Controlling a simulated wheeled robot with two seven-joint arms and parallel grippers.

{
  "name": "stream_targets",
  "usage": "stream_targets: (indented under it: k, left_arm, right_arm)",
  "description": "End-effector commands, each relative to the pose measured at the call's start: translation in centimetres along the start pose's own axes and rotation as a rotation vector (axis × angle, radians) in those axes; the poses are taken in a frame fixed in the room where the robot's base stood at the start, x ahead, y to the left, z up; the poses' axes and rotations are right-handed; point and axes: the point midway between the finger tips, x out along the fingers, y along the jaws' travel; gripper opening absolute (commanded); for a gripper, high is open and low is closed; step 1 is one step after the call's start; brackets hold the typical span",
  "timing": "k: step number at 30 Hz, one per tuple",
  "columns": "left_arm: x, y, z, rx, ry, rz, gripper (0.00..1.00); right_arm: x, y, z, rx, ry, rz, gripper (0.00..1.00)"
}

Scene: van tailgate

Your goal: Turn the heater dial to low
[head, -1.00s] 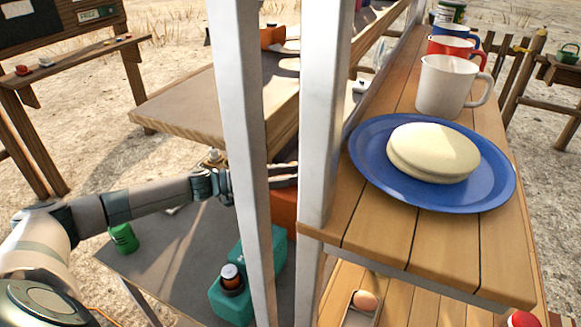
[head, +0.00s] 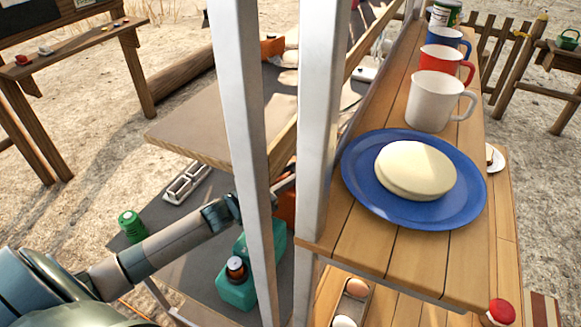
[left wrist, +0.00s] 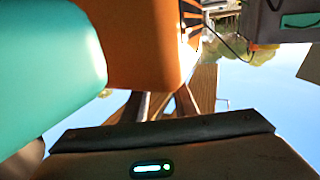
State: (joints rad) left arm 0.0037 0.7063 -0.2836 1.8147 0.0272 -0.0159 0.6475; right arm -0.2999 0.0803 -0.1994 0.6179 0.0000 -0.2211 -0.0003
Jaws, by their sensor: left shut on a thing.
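The orange heater (head: 284,208) stands on the grey lower shelf, mostly hidden behind the metal posts. In the left wrist view its orange body (left wrist: 135,40) with black slots fills the top middle. My left gripper (head: 285,184) reaches behind the near post to the heater. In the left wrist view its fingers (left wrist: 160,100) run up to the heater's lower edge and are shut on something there. The dial itself is hidden, so I cannot see its setting. My right gripper is not in view.
Two metal posts (head: 243,150) stand close to my left forearm. A teal container (head: 237,290) stands beside the heater. A green can (head: 131,226) is at the lower shelf's left. A blue plate (head: 360,200) and mugs (head: 433,103) stand on the right wooden shelf.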

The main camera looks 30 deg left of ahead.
Motion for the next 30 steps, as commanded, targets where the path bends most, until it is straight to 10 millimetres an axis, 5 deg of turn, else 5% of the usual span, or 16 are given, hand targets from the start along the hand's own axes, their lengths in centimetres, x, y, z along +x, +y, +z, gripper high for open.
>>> stream_targets:
  k: [20, 21, 22, 30]
  left_arm:
    - [0.06, 0.08, -0.15, 0.002, 0.004, -0.050, 0.03]
    - [0.06, 0.09, -0.14, 0.002, 0.004, -0.050, 0.35]
    - [0.06, 0.09, -0.14, 0.002, 0.004, -0.050, 0.42]
    - [0.04, 0.11, -0.07, 0.001, 0.002, -0.050, 0.44]
  right_arm:
    - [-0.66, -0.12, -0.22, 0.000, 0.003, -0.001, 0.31]
    - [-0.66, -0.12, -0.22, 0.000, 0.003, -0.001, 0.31]
    - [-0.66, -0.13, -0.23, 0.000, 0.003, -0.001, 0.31]
    - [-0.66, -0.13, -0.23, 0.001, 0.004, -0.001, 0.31]
